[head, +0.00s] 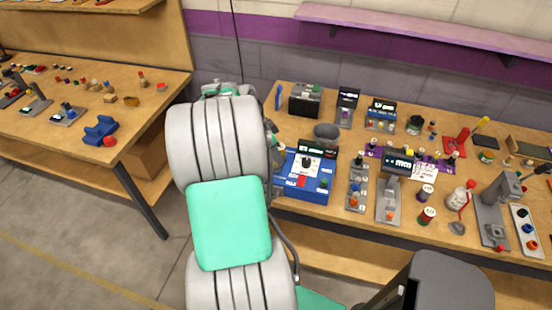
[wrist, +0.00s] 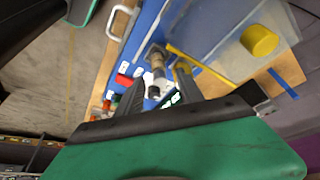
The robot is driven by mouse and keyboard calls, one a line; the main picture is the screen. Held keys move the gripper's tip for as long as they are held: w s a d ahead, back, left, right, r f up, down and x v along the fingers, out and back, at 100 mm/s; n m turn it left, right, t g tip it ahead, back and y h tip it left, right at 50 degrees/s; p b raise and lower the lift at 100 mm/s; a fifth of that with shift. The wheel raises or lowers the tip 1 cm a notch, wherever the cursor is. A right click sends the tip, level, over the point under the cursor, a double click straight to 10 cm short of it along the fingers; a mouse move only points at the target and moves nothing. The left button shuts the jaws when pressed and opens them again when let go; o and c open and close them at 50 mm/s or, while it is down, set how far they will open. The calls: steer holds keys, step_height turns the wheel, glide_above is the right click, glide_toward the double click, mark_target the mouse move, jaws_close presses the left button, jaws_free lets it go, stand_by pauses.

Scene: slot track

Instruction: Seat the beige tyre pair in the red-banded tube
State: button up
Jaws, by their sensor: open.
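My gripper (wrist: 160,82) shows in the wrist view with its two dark fingers apart. A blue panel or box (wrist: 205,25) lies beyond the fingertips. A grey-brown stepped cylinder (wrist: 157,60) shows between the fingers; I cannot tell whether it touches them. In the head view my arm hides most of the gripper, near the left end of the right-hand bench. I cannot pick out the beige tyre pair for certain.
The right-hand bench (head: 330,216) is crowded: a blue box (head: 318,190), a grey cup (head: 326,131), a white bottle (head: 460,199) and grey stands. A yellow cylinder (wrist: 260,40) is right of the fingers. A left table (head: 165,85) holds small parts. Floor lies between them.

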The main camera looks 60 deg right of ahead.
steer(key=shift+f, duration=0.15)
jaws_close()
stand_by(0.4)
